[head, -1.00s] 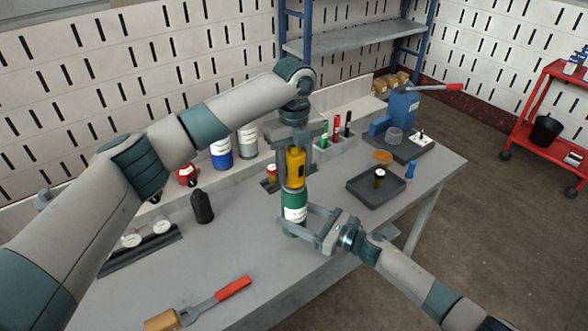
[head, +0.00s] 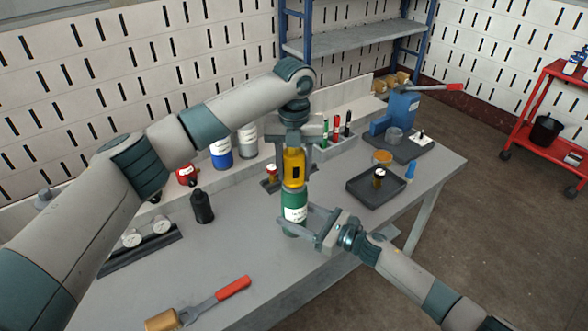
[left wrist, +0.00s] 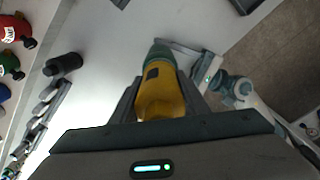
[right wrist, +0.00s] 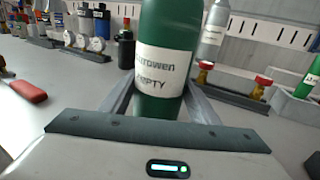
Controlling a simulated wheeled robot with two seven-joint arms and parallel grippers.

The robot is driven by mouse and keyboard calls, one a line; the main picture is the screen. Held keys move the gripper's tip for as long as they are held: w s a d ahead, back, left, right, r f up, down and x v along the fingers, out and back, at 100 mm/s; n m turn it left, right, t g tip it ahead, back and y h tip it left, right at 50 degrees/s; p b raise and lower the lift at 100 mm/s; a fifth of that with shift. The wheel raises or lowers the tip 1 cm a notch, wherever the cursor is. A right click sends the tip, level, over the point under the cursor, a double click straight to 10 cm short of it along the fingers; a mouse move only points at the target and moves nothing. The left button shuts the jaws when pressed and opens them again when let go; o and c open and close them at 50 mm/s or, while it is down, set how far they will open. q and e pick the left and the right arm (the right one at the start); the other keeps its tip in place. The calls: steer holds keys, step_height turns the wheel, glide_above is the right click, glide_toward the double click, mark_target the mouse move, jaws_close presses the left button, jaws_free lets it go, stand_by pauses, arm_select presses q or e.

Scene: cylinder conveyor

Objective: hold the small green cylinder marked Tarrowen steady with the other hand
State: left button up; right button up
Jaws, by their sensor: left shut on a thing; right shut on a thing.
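In the right wrist view the green cylinder (right wrist: 168,30) has a white label with "Tarrowen", partly cut at the left, and "EMPTY". My right gripper (head: 292,221) is shut on its lower body from the right. A yellow piece with a dark window (head: 292,160) sits on top of the cylinder. My left gripper (head: 294,172) is shut on this piece from above. In the left wrist view the yellow piece (left wrist: 162,95) covers most of the cylinder.
A black bottle (head: 202,207) stands to the left. A dark tray (head: 350,190) holding a small brass-coloured part lies to the right. The bench between the mallet and the cylinder is clear.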

arm_select(q)
steer(key=shift+m, duration=0.4)
steer(key=m, duration=0.5)
steer(key=shift+m, duration=0.3)
steer(key=o, duration=1.3)
steer(key=shift+r, duration=1.25)
